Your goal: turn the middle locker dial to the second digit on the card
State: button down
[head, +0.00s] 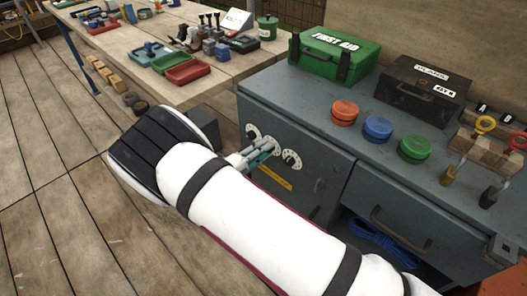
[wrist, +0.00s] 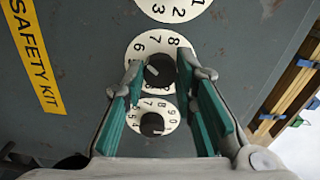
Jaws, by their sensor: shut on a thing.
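Three white locker dials with black knobs sit in a slanting row on the grey cabinet front. In the wrist view, my gripper (wrist: 161,68) has its teal-padded fingers on either side of the middle dial's knob (wrist: 158,70), shut on it. The middle dial (wrist: 152,43) shows digits such as 6, 7 and 8; I cannot tell the set digit. Another dial (wrist: 173,108) lies below, and a third (wrist: 175,8) is cut off at the top. In the head view, my gripper (head: 262,152) hides most of the middle dial. A white card (head: 238,18) stands on the workbench, its writing too small to read.
A yellow safety kit label (wrist: 36,55) is beside the dials. On the cabinet top are a green first aid box (head: 333,55), a black box (head: 420,92) and red, blue and green round tins. An open compartment with blue rope (head: 383,245) is at the lower right.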

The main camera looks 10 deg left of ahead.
dwell(0.3)
jog(key=c, duration=1.3)
grip_release()
jog(key=shift+a, duration=0.1)
jog(key=v, duration=1.1)
jog(key=shift+s+a, duration=0.25)
jog(key=shift+s, duration=0.1)
jog(key=shift+f, duration=0.1)
